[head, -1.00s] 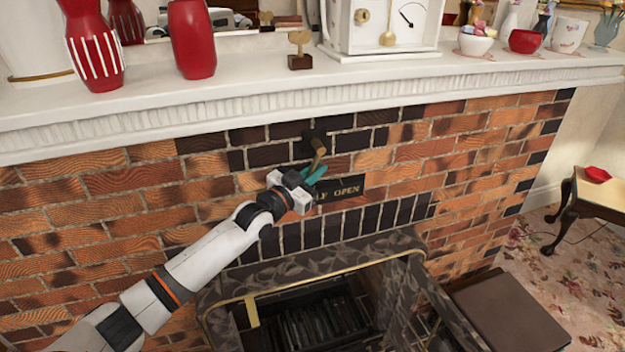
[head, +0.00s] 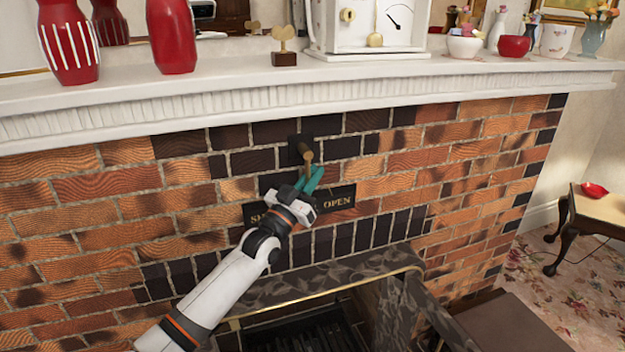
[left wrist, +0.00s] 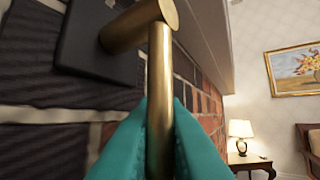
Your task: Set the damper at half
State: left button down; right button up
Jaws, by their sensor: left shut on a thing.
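The damper is a brass lever (head: 307,158) on a dark square plate (head: 296,151) fixed to the brickwork below the mantel. The lever hangs down from its pivot, leaning a little right in the head view. A dark label (head: 342,199) below it shows OPEN at its right end and the start of a word at its left. My forearm and gripper hide its middle. My left gripper (head: 314,180), with teal fingers, is shut on the lever's lower part. In the left wrist view the brass lever (left wrist: 160,85) stands between both fingers. My right gripper is not in view.
The white mantel shelf (head: 400,78) juts out above the lever, with red vases (head: 172,35), a small heart ornament (head: 284,45) and a white clock (head: 350,25). The fireplace opening (head: 305,335) lies below. A side table (head: 600,207) stands at far right.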

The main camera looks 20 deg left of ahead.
pick_arm(q)
jog(key=c, duration=1.5)
grip_release()
jog(key=p+v, duration=0.2)
jog(key=v, duration=1)
jog(key=shift+p, duration=0.4)
